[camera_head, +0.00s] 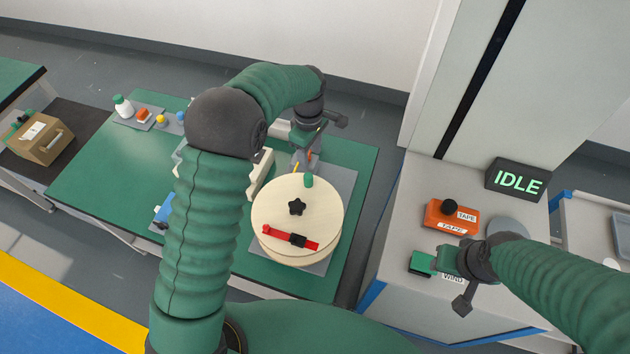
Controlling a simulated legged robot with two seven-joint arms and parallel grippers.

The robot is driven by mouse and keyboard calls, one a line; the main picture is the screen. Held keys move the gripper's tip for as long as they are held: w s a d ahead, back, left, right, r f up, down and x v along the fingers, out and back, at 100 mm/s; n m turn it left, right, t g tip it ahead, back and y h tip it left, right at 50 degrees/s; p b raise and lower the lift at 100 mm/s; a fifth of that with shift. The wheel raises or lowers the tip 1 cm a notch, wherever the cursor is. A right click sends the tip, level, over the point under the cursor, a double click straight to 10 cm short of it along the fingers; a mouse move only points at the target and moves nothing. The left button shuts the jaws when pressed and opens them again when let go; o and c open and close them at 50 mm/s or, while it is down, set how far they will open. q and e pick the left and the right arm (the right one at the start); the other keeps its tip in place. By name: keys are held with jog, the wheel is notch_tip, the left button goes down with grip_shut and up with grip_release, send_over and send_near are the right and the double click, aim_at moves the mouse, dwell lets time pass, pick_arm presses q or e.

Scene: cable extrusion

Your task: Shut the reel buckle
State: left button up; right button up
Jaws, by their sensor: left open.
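The reel (325,208) is a round, pale cream drum lying flat on a grey plate on the green table. A black star knob sits at its middle, and a green piece stands at its far edge. A red strap with a black buckle (298,240) lies across the reel's near side. Whether the buckle is latched is too small to tell. My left gripper (303,160) is open, pointing down just beyond the reel's far edge, apart from the buckle. My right gripper (436,263) is at the green WIND button box on the right; its fingers are hard to make out.
An orange TAPE box (440,220) with a black knob and a black IDLE display (517,181) stand on the grey cabinet. A tray with a white bottle (123,106) and small coloured items is at the table's far left. My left arm hides the table's middle.

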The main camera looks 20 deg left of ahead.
pick_arm(q)
jog(key=s+a+f+m+t+b, duration=0.1)
jog(key=s+m+b, duration=0.3)
jog(key=s+m, duration=1.1)
jog(key=s+a+t, duration=0.1)
jog(key=s, duration=0.5)
jog(key=shift+s+a+f+t, duration=0.2)
jog(key=shift+s+f+t, duration=0.1)
jog(key=shift+s, duration=0.1)
pick_arm(e)
jog(key=x, duration=0.4)
jog(key=shift+s+a+f, duration=0.15)
jog(key=shift+s+a, duration=0.1)
jog(key=shift+a, duration=0.1)
pick_arm(q)
jog(key=shift+s+a, duration=0.15)
jog(key=shift+s, duration=0.05)
pick_arm(e)
jog(key=shift+s+a, duration=0.2)
jog(key=shift+s, duration=0.05)
pick_arm(q)
jog(key=shift+w, duration=0.1)
pick_arm(e)
jog(key=shift+w+d, duration=0.1)
